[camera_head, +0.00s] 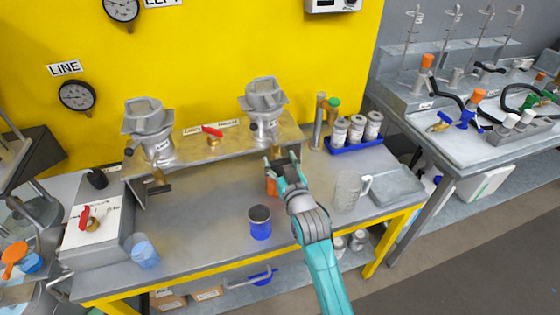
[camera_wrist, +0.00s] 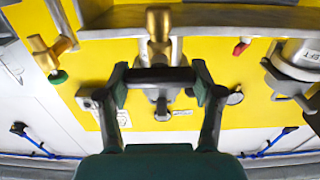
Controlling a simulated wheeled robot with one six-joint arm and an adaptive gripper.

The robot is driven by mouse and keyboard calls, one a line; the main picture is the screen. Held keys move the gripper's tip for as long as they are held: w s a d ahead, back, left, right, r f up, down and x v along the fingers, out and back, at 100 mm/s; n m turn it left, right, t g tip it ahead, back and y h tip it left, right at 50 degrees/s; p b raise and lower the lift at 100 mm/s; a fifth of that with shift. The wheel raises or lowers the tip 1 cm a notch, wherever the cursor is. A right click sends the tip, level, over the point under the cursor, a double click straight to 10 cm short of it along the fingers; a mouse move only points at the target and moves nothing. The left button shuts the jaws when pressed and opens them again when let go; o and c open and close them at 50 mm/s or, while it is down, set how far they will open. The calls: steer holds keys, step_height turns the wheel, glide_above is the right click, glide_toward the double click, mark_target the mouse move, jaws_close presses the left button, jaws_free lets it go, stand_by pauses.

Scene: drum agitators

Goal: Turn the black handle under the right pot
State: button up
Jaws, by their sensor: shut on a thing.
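The right pot (camera_head: 264,105) is a grey metal hopper on the raised metal shelf in front of the yellow wall. In the wrist view, a black handle (camera_wrist: 160,74) lies crosswise below a brass valve (camera_wrist: 158,25). My gripper (camera_head: 281,163) is just below the right pot, at the shelf's front edge. In the wrist view my gripper (camera_wrist: 160,82) has its two fingers at the ends of the handle, shut on it. In the head view my gripper hides this handle.
The left pot (camera_head: 149,130) stands on the same shelf, with a red-handled valve (camera_head: 212,134) between the pots. A blue container (camera_head: 260,223) stands on the bench left of my arm. A clear jug (camera_head: 347,192) and a blue rack (camera_head: 355,142) of jars are at the right.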

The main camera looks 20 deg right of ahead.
steer(key=shift+n, duration=0.3)
steer(key=n, duration=0.4)
steer(key=shift+a, duration=0.15)
steer(key=n, duration=0.4)
steer(key=shift+a, duration=0.1)
steer(key=n, duration=0.5)
steer(key=shift+f, duration=0.15)
steer(key=n, duration=0.4)
steer(key=shift+f, duration=0.1)
steer(key=o, duration=1.2)
steer(key=shift+a, duration=0.1)
steer(key=shift+c, duration=0.2)
